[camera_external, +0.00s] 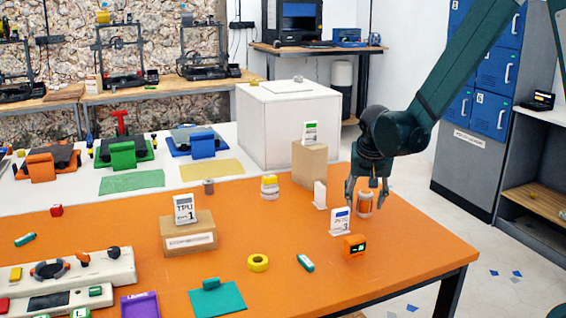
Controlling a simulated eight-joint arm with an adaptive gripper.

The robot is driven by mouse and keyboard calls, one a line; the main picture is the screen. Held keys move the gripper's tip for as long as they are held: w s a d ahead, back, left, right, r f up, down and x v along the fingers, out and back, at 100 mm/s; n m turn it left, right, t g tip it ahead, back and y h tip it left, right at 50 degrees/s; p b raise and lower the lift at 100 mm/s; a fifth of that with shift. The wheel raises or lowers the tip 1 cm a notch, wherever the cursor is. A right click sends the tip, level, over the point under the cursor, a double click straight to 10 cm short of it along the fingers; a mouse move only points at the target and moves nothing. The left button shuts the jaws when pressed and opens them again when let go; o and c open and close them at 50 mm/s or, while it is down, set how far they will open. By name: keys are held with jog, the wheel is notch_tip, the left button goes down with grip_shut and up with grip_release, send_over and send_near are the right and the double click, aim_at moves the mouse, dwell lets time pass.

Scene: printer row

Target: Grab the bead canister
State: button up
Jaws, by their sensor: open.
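A small see-through canister with orange contents and a pale band (364,206) stands upright near the right side of the orange table. I take it for the bead canister, though its label is too small to read. My gripper (367,199) points down over it, fingers open. One finger hangs to the left of the canister and the other to its right in this view. I cannot tell whether either touches it. Another canister, white with a yellow top (269,187), stands further left.
A white card marked 3 (340,222) and an orange device with a small screen (355,246) stand close in front. A small white upright piece (320,195) and a cardboard box (310,164) stand to the left. The table's right edge is near.

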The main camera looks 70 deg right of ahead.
aim_at(366, 192)
jog(key=shift+c, duration=0.3)
jog(key=c, duration=0.9)
jog(key=shift+c, duration=0.2)
jog(key=shift+r+p, duration=1.1)
jog(key=shift+r, duration=3.9)
